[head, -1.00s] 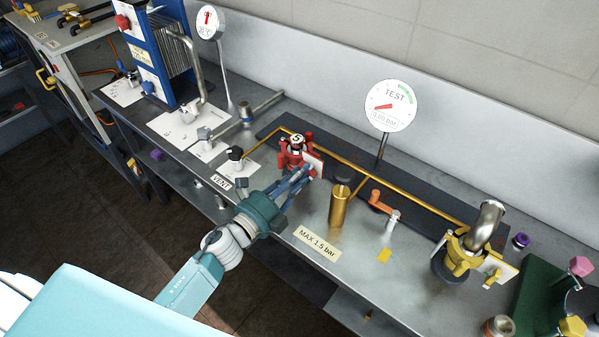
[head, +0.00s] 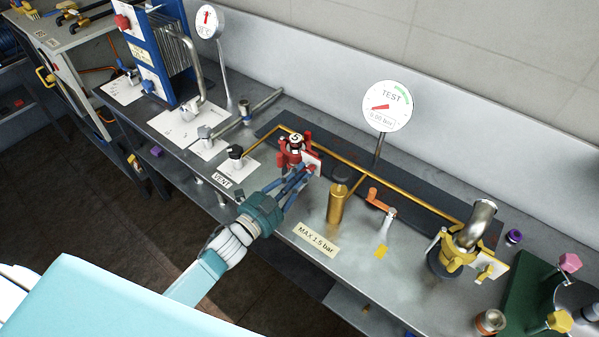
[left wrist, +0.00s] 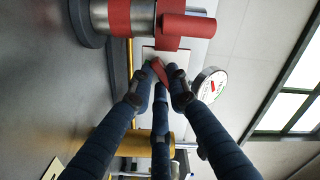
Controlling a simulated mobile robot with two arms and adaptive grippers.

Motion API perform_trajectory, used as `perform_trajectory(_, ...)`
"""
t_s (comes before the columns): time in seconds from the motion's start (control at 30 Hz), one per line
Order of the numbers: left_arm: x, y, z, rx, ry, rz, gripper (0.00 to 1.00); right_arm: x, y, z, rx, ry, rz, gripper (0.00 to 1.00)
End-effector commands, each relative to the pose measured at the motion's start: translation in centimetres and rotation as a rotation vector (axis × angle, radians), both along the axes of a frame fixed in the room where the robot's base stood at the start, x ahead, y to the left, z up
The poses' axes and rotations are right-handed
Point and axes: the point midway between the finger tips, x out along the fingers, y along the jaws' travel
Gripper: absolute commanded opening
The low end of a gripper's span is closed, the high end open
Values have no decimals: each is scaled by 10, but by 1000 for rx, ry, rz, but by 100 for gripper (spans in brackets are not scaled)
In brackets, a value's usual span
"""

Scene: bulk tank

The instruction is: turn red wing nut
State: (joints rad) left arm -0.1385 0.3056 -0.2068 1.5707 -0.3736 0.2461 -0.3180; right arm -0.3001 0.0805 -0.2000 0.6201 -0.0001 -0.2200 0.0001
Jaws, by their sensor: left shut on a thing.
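The red clamp (head: 289,157) stands on the bench around a steel fitting with a "5" on its cap. In the left wrist view its red band (left wrist: 119,18) wraps a steel cylinder at the top. My left gripper (head: 304,172) reaches it from the front with its blue fingers. In the left wrist view the fingertips are closed around the red wing nut (left wrist: 159,72), which shows as a small red piece between them. The fingers hide most of the wing nut in the head view. My right gripper is not in view.
A brass cylinder (head: 337,203) and an orange-handled valve (head: 381,206) stand right of the gripper. A black knob (head: 236,153) stands left. The TEST gauge (head: 387,106) rises behind. A yellow clamp (head: 455,250) is farther right.

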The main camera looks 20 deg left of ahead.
Motion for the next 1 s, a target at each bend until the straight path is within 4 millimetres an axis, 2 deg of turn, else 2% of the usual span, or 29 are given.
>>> perform_trajectory(0.6, -2, -4, -1, -526, 195, 0, 0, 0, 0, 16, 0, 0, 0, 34)
perform_trajectory(1.0, -2, -5, -1, -721, 265, 1, 0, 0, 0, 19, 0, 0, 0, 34)
